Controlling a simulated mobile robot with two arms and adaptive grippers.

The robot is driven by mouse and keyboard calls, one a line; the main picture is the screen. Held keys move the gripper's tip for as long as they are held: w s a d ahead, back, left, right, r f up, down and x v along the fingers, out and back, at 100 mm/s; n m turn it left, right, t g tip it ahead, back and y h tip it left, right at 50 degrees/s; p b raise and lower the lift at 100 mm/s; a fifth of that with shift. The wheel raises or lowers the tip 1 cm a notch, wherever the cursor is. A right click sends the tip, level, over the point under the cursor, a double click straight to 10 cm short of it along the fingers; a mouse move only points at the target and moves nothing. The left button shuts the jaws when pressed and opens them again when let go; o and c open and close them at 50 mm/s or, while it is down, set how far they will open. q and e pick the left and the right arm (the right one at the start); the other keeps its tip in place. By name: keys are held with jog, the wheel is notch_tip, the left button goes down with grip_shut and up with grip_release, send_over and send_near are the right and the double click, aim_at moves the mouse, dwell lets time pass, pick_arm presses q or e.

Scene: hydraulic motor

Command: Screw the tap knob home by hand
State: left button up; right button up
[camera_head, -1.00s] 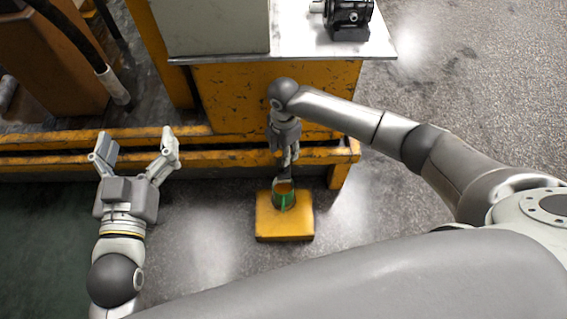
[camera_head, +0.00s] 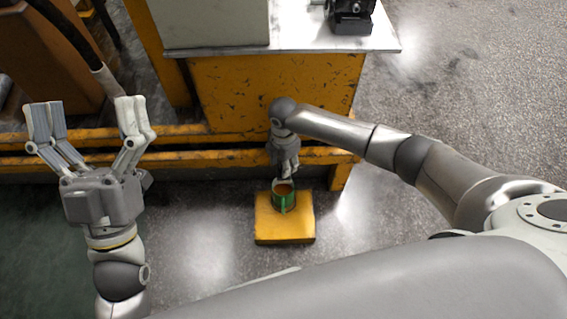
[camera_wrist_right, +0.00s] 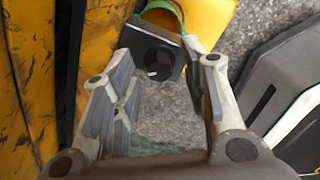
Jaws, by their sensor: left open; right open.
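A dark knob-like part with a round face and a small white mark, probably the tap knob (camera_wrist_right: 158,62), shows in the right wrist view. It lies between and just beyond the fingertips of my right gripper (camera_wrist_right: 160,72), which is open; I cannot tell whether they touch it. In the head view my right gripper (camera_head: 285,166) points down above a green mug (camera_head: 283,203) and hides the knob. My left gripper (camera_head: 88,118) is open and empty at the left, away from the knob. How far the knob is screwed in cannot be seen.
The mug stands on a yellow block (camera_head: 268,230) on the floor, with brownish contents. Worn yellow rails (camera_head: 200,158) run behind it. A metal-topped bench (camera_head: 385,40) with a black motor (camera_head: 350,22) stands at the back. The floor at right is clear.

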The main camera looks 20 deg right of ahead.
pick_arm(q)
jog(key=shift+s+r, duration=0.25)
jog(key=shift+s, duration=0.05)
pick_arm(e)
jog(key=shift+f, duration=0.2)
